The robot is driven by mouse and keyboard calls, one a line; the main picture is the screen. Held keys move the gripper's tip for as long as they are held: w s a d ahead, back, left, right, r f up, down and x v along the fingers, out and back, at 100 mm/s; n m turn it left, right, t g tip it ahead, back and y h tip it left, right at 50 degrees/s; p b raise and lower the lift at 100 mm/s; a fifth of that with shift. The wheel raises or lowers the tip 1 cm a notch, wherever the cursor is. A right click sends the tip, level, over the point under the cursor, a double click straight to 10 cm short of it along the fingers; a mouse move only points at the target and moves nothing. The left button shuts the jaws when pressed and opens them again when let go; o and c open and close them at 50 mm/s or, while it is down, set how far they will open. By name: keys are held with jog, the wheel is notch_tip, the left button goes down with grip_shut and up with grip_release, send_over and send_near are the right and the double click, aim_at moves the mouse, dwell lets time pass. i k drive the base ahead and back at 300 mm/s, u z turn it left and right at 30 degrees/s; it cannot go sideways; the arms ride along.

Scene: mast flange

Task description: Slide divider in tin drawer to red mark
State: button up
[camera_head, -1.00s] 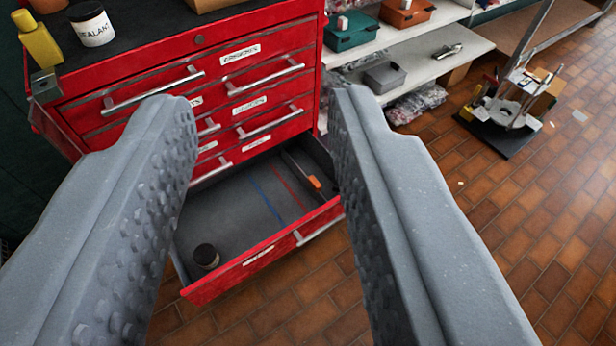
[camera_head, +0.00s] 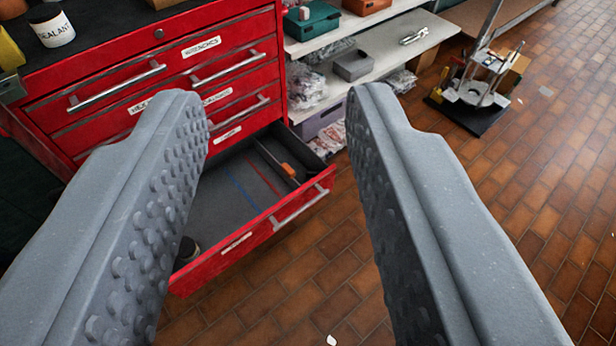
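The open bottom drawer (camera_head: 213,262) of the red tool cabinet shows in the head view, between and beyond my fingers. Its grey floor bears a red line (camera_head: 264,179) and a blue line (camera_head: 241,188). The divider (camera_head: 272,158), a thin dark plate with an orange tab (camera_head: 289,169), stands to the right of the red line, apart from it. A dark jar (camera_head: 187,250) in the drawer's left front is partly hidden by my left finger. My gripper (camera_head: 280,105) is open and empty, still away from the drawer.
The red cabinet (camera_head: 125,85) has closed drawers with protruding handles above the open one. A sealant jar (camera_head: 51,26) stands on top. Shelves with bins (camera_head: 355,65) are to the right. A stand on a black base (camera_head: 470,113) sits farther right. The brick floor ahead is mostly clear.

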aim_at(284, 171)
jog(key=z, duration=0.7)
jog(key=k, duration=0.95)
jog(key=z, duration=0.35)
jog(key=i, duration=1.05)
jog(key=u, duration=1.15)
jog(key=i, duration=0.7)
jog(key=u, duration=0.35)
jog(key=k, duration=0.95)
jog(key=u, duration=0.2)
jog(key=i, duration=0.9)
jog(key=z, duration=0.1)
